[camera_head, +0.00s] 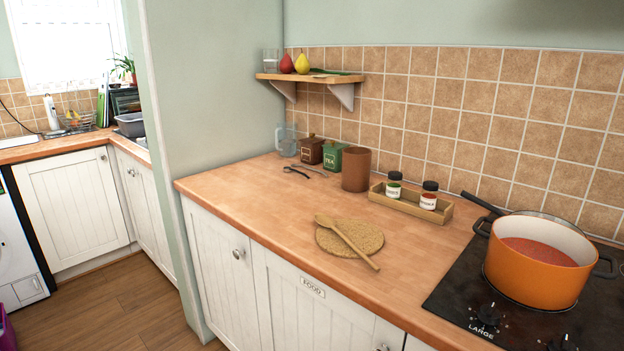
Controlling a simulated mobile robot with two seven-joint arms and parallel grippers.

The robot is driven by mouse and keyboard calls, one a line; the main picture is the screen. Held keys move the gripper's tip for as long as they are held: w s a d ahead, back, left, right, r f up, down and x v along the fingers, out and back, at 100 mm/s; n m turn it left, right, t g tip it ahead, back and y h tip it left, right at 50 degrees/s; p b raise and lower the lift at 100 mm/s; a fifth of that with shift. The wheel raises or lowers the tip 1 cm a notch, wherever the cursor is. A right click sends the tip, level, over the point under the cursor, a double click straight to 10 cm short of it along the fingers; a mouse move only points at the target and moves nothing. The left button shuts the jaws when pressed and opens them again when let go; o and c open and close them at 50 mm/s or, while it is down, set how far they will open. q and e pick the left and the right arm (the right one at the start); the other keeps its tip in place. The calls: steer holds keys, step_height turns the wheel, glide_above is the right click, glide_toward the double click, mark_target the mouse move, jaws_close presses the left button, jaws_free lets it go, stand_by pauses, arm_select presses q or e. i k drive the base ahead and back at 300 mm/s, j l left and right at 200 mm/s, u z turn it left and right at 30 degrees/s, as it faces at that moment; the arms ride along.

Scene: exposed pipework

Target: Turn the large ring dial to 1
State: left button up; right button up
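The large ring dial (487,316) is a small black knob on the front part of the black hob (455,290), at the lower right. White lettering beside it reads LARGE. Small white marks surround the knob, but its setting is too small to read. A second dark dial (562,343) is partly in view at the bottom edge. Neither of my grippers is in view.
An orange pot (535,280) with red contents stands on the hob behind the dials; a dark handle (482,203) sticks out behind it. A wooden spoon (350,243) lies on a cork mat (330,238).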

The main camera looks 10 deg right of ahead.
mark_target(489, 315)
steer(key=l+z, duration=0.2)
steer(key=z, duration=1.55)
steer(key=j+u, duration=0.25)
steer(key=k+l, duration=0.05)
